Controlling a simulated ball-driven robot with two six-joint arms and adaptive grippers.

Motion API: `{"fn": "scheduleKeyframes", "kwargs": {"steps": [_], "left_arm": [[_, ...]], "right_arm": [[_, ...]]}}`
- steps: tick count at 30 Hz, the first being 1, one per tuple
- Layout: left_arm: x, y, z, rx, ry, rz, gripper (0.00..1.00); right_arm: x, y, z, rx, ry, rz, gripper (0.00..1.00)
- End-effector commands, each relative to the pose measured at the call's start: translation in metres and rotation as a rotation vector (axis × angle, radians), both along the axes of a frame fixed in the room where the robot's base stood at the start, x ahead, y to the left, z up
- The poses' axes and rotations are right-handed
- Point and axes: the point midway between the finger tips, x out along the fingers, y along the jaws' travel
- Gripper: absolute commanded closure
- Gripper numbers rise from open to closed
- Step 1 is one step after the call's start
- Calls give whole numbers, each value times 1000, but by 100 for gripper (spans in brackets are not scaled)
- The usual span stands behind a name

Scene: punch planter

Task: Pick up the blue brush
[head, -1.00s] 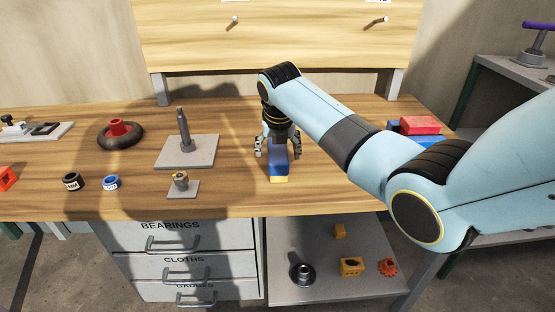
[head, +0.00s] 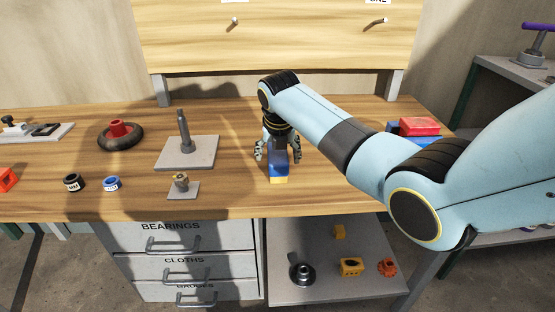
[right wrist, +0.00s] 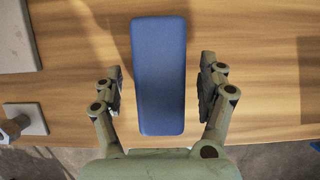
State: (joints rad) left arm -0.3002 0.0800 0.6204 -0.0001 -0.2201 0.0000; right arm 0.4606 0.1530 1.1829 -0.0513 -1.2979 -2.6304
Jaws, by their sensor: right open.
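The blue brush (head: 278,166) lies on the wooden workbench, with a yellow part showing at its near end. In the right wrist view the blue brush (right wrist: 158,75) appears as a long blue block lying between the two fingers. My right gripper (head: 278,150) is at the brush with its fingers pointing down. In the right wrist view the right gripper (right wrist: 160,88) is open, one finger on each side of the brush, with a gap on both sides. My left gripper is not in view.
A grey plate with an upright post (head: 186,150) stands left of the brush, with a small plate and nut (head: 182,186) in front of it. Two rings, black (head: 73,182) and blue (head: 112,184), lie farther left. Red and blue blocks (head: 419,127) lie at the right.

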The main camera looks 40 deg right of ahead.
Motion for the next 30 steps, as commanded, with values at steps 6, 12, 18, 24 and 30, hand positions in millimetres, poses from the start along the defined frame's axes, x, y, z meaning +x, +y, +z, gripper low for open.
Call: {"fn": "scheduleKeyframes", "kwargs": {"steps": [6, 12, 18, 24, 30], "left_arm": [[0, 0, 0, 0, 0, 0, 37], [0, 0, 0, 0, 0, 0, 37], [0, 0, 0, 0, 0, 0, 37], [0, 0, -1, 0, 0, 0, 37], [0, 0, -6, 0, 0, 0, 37]], "right_arm": [[0, 0, 0, 0, 0, 0, 42], [0, 0, 0, 0, 0, 0, 68], [0, 0, 0, -1, -1, 0, 89], [0, 0, 1, 0, -1, 0, 89], [1, 0, 10, -1, -3, 0, 89]]}}
